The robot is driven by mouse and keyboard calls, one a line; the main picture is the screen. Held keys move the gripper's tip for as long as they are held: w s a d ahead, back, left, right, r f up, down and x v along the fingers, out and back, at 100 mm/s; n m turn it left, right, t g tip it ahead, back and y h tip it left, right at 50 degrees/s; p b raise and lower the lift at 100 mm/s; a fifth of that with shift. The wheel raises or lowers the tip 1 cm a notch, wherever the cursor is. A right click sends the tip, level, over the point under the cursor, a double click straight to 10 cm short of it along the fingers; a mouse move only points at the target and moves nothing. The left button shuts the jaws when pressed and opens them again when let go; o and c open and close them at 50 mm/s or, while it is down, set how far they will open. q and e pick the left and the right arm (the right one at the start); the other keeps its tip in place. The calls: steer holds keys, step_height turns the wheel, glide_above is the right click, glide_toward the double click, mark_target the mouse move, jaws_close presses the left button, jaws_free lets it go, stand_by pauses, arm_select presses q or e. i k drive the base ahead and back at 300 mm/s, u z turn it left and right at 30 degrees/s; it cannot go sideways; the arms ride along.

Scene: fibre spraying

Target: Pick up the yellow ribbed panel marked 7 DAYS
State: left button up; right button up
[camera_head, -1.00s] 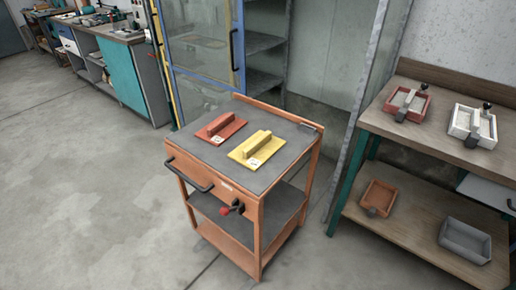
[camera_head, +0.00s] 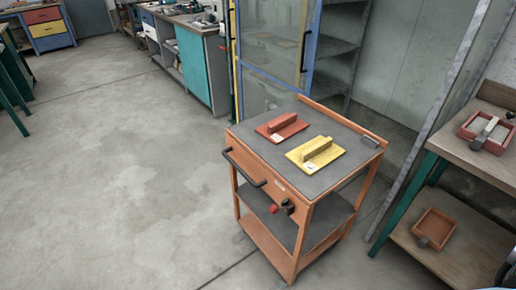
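The yellow panel (camera_head: 316,154) lies flat on the grey top of an orange cart (camera_head: 252,143). It has a raised bar along its middle and a small white label at its front corner; the label's text is too small to read. A red panel (camera_head: 282,127) of the same shape lies beside it, to the left and a little farther back, apart from it. Neither of my grippers is in view.
A blue-framed glass cabinet (camera_head: 277,75) stands behind. The floor at the left is clear.

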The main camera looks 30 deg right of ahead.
mark_target(311, 157)
steer(key=u, duration=0.3)
steer(key=i, duration=2.8)
steer(key=z, duration=3.05)
